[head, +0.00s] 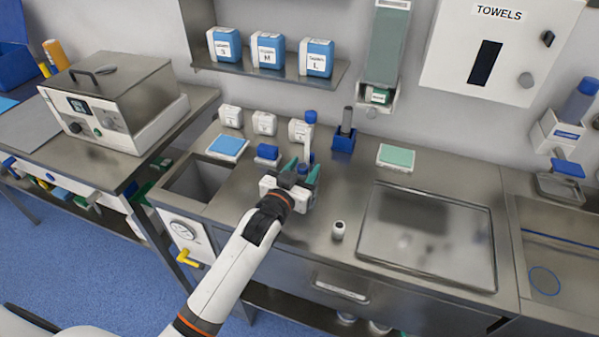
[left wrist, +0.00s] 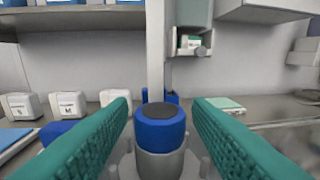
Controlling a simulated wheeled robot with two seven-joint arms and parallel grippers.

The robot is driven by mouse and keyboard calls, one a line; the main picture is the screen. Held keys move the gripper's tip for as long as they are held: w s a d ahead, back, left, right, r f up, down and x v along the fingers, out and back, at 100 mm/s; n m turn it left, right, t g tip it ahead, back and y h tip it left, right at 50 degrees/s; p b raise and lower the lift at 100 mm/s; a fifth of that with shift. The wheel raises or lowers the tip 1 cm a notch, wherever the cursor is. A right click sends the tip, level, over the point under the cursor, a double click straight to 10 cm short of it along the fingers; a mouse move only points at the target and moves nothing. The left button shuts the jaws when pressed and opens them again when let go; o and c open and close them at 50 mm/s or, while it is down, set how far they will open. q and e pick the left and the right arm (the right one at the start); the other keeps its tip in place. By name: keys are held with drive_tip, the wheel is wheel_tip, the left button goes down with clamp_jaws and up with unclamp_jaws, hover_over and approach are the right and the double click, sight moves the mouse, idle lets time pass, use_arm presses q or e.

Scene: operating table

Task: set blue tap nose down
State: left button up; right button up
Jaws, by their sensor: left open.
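The blue tap shows in the left wrist view as a short blue cylinder (left wrist: 160,128) with a dark round top on a grey metal base, between my finger pads. A white upright post (left wrist: 156,60) rises behind it. In the head view the post (head: 309,137) has a blue top, and a little blue shows between my fingers. My left gripper (head: 303,172) is open, with its green fingers pointing toward the post; they also show on both sides of the blue cylinder in the left wrist view (left wrist: 161,105). A gap shows on each side. Which way the nose points I cannot tell. My right gripper is out of view.
A blue block (head: 267,152) and a blue-topped pad (head: 228,145) lie left of the gripper. A blue holder (head: 344,139) and a green-topped pad (head: 396,156) stand right. A small white bottle (head: 338,230) stands nearer. An open basin (head: 199,180) is at left.

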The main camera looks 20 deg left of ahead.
use_arm(q)
drive_tip(key=s+a+b, duration=0.1)
drive_tip(key=s+b, duration=0.1)
drive_tip(key=s, duration=0.9)
drive_tip(key=shift+s+a+r, duration=0.35)
drive_tip(key=shift+s+r, duration=0.05)
drive_tip(key=shift+r, duration=0.05)
